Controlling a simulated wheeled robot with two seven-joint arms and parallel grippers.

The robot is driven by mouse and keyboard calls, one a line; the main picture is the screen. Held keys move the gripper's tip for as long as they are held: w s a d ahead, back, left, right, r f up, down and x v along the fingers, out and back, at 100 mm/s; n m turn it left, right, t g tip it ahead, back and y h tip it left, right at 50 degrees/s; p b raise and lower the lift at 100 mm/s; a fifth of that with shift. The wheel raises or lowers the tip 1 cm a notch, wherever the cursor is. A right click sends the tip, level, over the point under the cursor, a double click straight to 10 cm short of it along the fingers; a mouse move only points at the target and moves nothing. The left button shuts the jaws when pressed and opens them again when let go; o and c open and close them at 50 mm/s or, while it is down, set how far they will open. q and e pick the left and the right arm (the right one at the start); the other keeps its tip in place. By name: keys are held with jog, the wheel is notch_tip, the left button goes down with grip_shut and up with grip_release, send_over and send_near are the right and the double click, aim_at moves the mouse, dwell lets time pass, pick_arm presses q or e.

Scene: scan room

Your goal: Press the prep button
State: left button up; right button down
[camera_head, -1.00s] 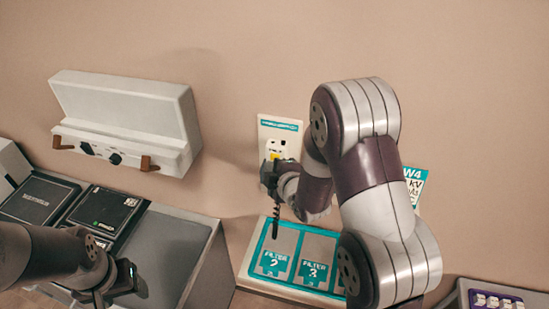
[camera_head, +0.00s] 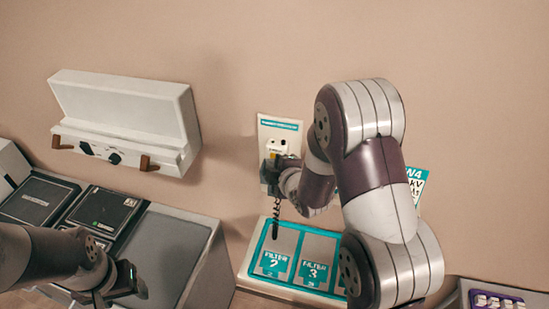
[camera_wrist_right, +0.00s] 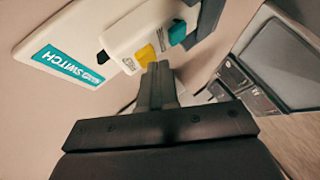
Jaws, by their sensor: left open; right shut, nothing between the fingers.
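A white switch panel (camera_head: 279,126) with a teal label is fixed to the wall; its label reads "SWITCH" in the right wrist view (camera_wrist_right: 68,66). A small white box on it carries a yellow button (camera_wrist_right: 145,54) and a teal button (camera_wrist_right: 177,32). The button lettering is too small to read. My right gripper (camera_head: 270,162) is shut and empty in front of the box. In the wrist view its fingertips (camera_wrist_right: 157,70) are right at the yellow button's lower edge; I cannot tell whether they touch. My left gripper (camera_head: 124,284) is open at the lower left, away from the panel.
Below the panel is a teal-edged filter tray (camera_head: 247,268) with numbered slots. A white wall unit (camera_head: 125,105) with brown handles hangs at the left. A grey console (camera_head: 184,245) stands below it. A sign (camera_head: 419,180) is partly behind my right arm. A purple-edged box (camera_head: 466,291) is lower right.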

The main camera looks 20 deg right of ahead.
jog(key=shift+w+d, duration=0.15)
jog(key=shift+w, duration=0.1)
dwell(0.6)
jog(key=shift+s+a+b, duration=0.35)
jog(key=shift+s+a, duration=0.15)
jog(key=shift+s, duration=0.25)
jog(key=s+a, duration=0.1)
jog(key=s, duration=0.1)
jog(key=s+a+b, duration=0.1)
jog(key=s, duration=0.1)
jog(key=shift+a, duration=0.4)
dwell(0.4)
